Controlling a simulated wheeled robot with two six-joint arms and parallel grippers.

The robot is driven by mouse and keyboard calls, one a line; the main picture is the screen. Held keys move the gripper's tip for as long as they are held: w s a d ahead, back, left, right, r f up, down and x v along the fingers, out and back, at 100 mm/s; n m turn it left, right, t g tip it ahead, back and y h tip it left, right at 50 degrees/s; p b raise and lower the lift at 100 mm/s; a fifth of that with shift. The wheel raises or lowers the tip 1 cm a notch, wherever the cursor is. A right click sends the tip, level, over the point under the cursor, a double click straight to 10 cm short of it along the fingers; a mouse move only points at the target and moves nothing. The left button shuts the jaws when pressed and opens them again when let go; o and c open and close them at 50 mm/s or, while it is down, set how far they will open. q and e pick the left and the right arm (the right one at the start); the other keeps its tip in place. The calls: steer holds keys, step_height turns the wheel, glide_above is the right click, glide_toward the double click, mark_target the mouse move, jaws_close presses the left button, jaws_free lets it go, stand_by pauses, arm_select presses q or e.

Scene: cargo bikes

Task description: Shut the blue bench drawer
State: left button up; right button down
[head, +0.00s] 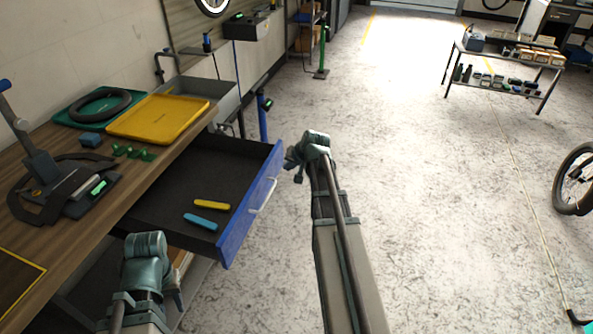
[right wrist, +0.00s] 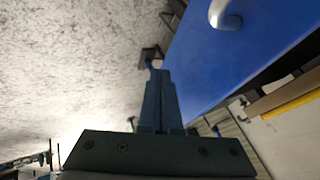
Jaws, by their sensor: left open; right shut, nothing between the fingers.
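The blue bench drawer (head: 250,206) is pulled far out from under the wooden workbench, its dark inside showing. A yellow piece (head: 212,205) and a light-blue piece (head: 201,222) lie in it. Its front carries a pale handle (head: 263,196). My right gripper (head: 293,160) is shut and empty, beside the far end of the drawer front on its outer side. The right wrist view shows its closed fingers (right wrist: 160,100) next to the blue front (right wrist: 215,60); contact cannot be told. My left gripper (head: 177,294) is low at the near side of the drawer, open, mostly hidden by its wrist.
The workbench (head: 165,160) holds a yellow tray (head: 158,118), a green tray (head: 72,113) with a black ring, and a clamp-like tool (head: 42,165). The floor right of the drawer is clear. A shelf table (head: 505,65) stands far right, near a bike wheel (head: 575,180).

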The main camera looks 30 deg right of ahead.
steer(key=shift+w+a+r, duration=0.1)
steer(key=shift+w+a, duration=0.7)
steer(key=shift+w, duration=0.05)
glide_above(205, 160)
steer(key=shift+s, duration=0.25)
steer(key=shift+w, duration=0.1)
steer(key=shift+w+a+r, duration=0.1)
steer(key=shift+a, duration=0.05)
